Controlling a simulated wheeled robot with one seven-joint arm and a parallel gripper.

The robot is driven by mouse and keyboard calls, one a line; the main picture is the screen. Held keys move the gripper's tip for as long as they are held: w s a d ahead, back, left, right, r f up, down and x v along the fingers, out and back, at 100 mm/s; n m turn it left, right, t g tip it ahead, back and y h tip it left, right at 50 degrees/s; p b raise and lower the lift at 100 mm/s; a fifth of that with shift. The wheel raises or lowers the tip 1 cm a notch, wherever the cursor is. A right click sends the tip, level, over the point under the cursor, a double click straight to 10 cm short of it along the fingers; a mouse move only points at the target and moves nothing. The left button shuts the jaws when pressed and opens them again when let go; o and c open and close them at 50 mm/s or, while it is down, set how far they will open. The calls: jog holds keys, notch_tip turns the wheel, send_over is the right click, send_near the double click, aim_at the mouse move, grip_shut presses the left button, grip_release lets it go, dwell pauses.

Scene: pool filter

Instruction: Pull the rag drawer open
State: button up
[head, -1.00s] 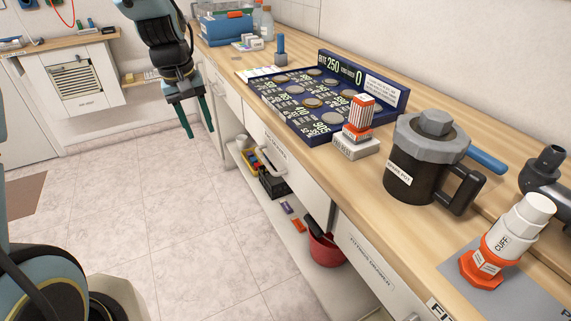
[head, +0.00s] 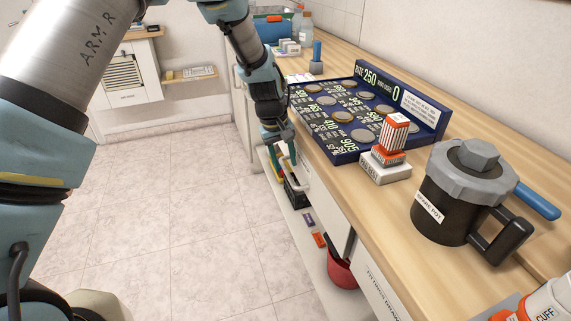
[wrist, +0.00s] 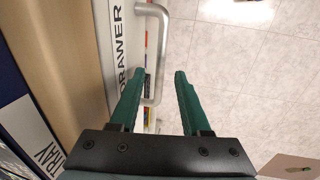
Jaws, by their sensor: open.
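The rag drawer (head: 318,188) is a white front under the wooden counter, with part of it hidden behind my arm in the head view. In the wrist view its label strip (wrist: 118,45) shows the word DRAWER. Its pale metal bar handle (wrist: 163,45) also shows in the head view (head: 297,172). My gripper (wrist: 159,74) is open, with two green fingers. In the wrist view the handle bar runs through the gap between the fingertips, nearer the left finger. No finger is visibly closed on it.
The counter holds a blue coin-slot board (head: 345,120), a small orange-and-white stack (head: 388,145) and a dark pump pot (head: 450,200). A low shelf below holds a red bucket (head: 341,270) and small boxes. The tiled floor (head: 190,220) left of the counter is clear.

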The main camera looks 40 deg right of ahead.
jog(key=shift+s+d+f, duration=0.1)
jog(key=shift+d+f, duration=0.1)
jog(key=shift+f, duration=0.9)
grip_shut()
dwell(0.7)
